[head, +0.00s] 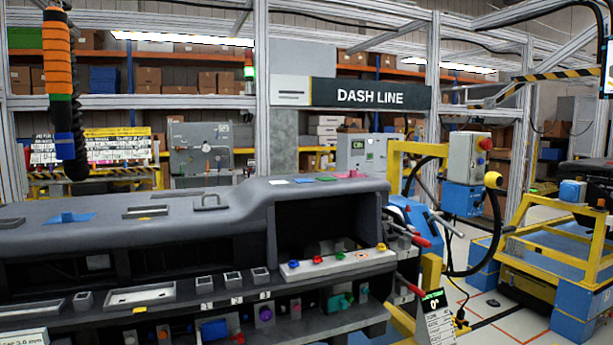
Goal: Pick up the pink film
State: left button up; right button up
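A small pink film (350,175) lies on the top right end of the grey dashboard module (160,236). It is at the right of a short row with a green piece (327,179), a blue piece (303,181) and a white piece (278,182). The pink film looks thin, with an uneven outline. Neither of my grippers shows in the head view.
A blue piece (68,217) and a grey handle (208,203) are on the module's top left. A white strip with coloured knobs (338,263) sits in the right opening. An orange and black hose (60,90) hangs at upper left. A yellow frame (393,165) stands right.

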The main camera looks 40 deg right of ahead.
aim_at(352, 174)
jog(key=l+u, duration=0.35)
jog(key=k+l+u, duration=0.1)
jog(key=l+u, duration=0.15)
jog(key=u, duration=0.15)
jog(key=k+l+u, duration=0.2)
jog(key=l, duration=0.15)
jog(key=k+l+u, duration=0.15)
jog(key=l, duration=0.15)
jog(key=k+l+u, duration=0.1)
jog(key=l, duration=0.25)
jog(key=k+l, duration=0.3)
jog(key=i+l+u, duration=0.05)
